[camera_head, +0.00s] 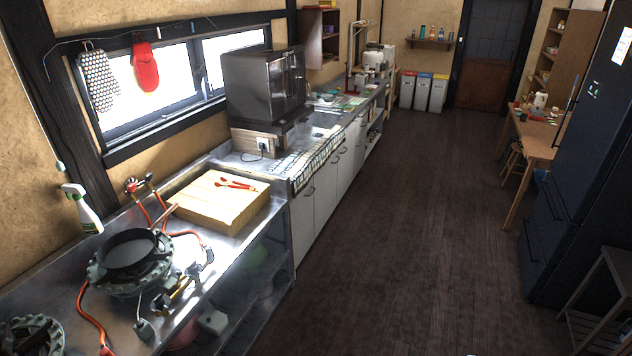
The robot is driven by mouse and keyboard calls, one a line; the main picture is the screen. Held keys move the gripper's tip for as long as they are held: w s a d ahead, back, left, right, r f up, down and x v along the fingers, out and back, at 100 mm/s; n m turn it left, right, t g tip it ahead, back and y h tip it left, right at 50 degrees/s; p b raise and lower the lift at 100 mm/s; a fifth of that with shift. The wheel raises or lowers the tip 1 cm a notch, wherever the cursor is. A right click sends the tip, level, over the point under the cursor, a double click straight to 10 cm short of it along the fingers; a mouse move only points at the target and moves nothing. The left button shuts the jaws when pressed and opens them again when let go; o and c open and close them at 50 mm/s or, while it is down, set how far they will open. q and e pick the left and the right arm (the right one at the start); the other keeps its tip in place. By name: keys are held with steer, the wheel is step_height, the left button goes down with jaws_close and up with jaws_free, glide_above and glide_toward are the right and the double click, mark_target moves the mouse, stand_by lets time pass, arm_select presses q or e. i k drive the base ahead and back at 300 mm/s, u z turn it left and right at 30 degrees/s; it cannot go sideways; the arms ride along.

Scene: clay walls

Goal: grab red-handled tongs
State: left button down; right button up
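The red-handled tongs (236,184) lie flat on top of a thick wooden block (212,204), which stands on the steel counter at the left. They look small from here, and I cannot tell how far their arms are spread. Nothing covers them. Neither of my grippers shows in the head view, so I cannot see their position or whether they hold anything.
A black pan (129,252) sits on a gas burner left of the block, its handle pointing toward the block. Orange hoses (92,318) run over the steel counter (228,248). A spray bottle (83,209) stands by the wall. The dark wooden floor (400,230) is open.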

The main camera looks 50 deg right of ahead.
mark_target(251, 188)
steer(key=z, duration=1.85)
steer(key=i, duration=3.3)
steer(key=u, duration=2.45)
